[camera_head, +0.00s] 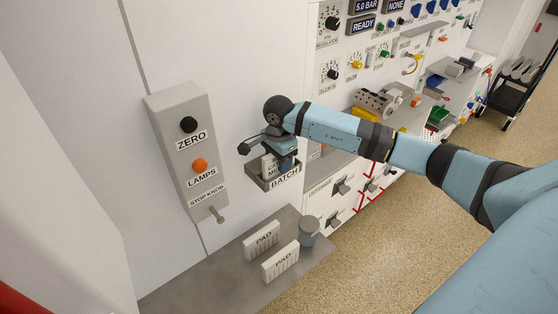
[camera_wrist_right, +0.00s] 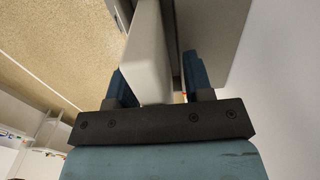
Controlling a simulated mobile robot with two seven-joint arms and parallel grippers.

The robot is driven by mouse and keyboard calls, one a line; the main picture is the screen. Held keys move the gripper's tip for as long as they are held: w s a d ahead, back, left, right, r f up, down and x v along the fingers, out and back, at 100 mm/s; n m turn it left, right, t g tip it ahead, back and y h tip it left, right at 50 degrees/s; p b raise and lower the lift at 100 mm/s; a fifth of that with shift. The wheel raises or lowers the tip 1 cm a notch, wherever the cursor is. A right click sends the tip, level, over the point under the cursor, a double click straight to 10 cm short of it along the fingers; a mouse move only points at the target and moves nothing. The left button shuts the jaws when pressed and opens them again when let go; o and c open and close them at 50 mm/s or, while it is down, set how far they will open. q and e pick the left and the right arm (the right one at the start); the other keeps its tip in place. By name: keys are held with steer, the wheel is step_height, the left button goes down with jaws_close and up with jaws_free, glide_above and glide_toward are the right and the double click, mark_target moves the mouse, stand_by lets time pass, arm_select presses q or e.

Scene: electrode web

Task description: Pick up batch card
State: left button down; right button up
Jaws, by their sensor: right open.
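The batch card (camera_head: 267,166) is a pale card with dark print, standing in a grey holder (camera_head: 285,178) labelled BATCH on the white wall. My right gripper (camera_head: 284,158) is at the holder, over the card, and partly hides it. In the right wrist view a pale, thick-edged piece that looks like the card (camera_wrist_right: 150,55) lies between the two blue fingers of the right gripper (camera_wrist_right: 158,80). The fingers are open, with a gap showing at the right finger. My left gripper is not in view.
A grey control box (camera_head: 182,150) with ZERO, LAMPS and STOP KNOB labels is left of the holder. Below, a grey shelf (camera_head: 215,275) carries two white PAD blocks (camera_head: 262,240) and a grey cylinder (camera_head: 309,229). Panels with knobs (camera_head: 332,22) and bins fill the wall to the right.

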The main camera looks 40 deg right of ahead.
jaws_close()
steer(key=shift+r, duration=0.15)
